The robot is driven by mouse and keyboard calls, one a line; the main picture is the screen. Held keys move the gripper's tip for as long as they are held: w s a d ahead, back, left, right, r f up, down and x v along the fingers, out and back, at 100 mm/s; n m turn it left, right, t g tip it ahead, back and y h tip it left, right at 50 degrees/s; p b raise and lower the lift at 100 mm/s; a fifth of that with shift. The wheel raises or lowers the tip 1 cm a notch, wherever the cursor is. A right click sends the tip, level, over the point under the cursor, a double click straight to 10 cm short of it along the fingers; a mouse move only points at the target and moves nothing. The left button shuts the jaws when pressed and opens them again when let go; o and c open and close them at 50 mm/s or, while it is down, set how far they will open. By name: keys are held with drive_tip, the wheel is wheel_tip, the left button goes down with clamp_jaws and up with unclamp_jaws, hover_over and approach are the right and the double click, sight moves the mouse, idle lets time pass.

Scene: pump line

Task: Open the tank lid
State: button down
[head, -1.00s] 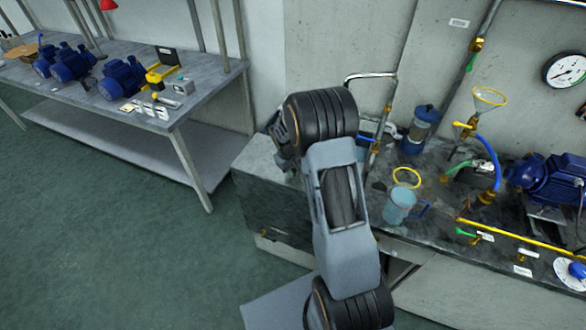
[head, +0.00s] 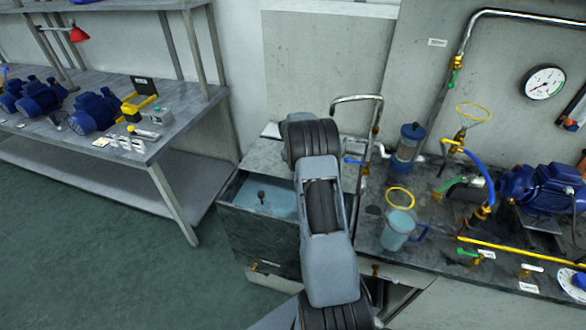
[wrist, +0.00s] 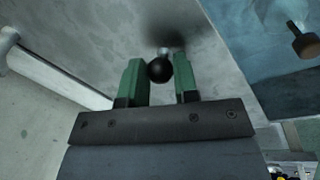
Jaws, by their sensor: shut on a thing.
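The tank (head: 258,240) is a dark grey box at the left end of the bench, with its front part uncovered and blue water (head: 280,193) showing. The grey tank lid (head: 264,158) lies back from this opening. It fills much of the wrist view (wrist: 100,45), with its edge beside the water. My gripper (wrist: 160,72) has its green fingers on either side of the lid's round black knob (wrist: 159,70) and is shut on it. In the head view my arm hides the gripper and knob.
A small brown knob-like piece (head: 261,195) stands in the tank opening. To the right are a bent metal pipe (head: 358,98), a blue-capped filter (head: 408,148), a pale blue jug (head: 397,230) and a blue pump (head: 545,188). Open floor (head: 90,225) lies left.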

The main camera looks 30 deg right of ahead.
drive_tip(key=shift+w+d, duration=0.1)
drive_tip(key=shift+w, duration=0.1)
drive_tip(key=c, duration=0.9)
unclamp_jaws()
drive_tip(key=shift+d, duration=0.1)
drive_tip(key=a+r, duration=0.1)
drive_tip(key=r, duration=0.8)
drive_tip(key=a+r, duration=0.1)
drive_tip(key=r, duration=0.3)
drive_tip(key=shift+s+a+r+b, duration=0.1)
drive_tip(key=shift+a+r+b, duration=0.2)
drive_tip(key=shift+b, duration=0.1)
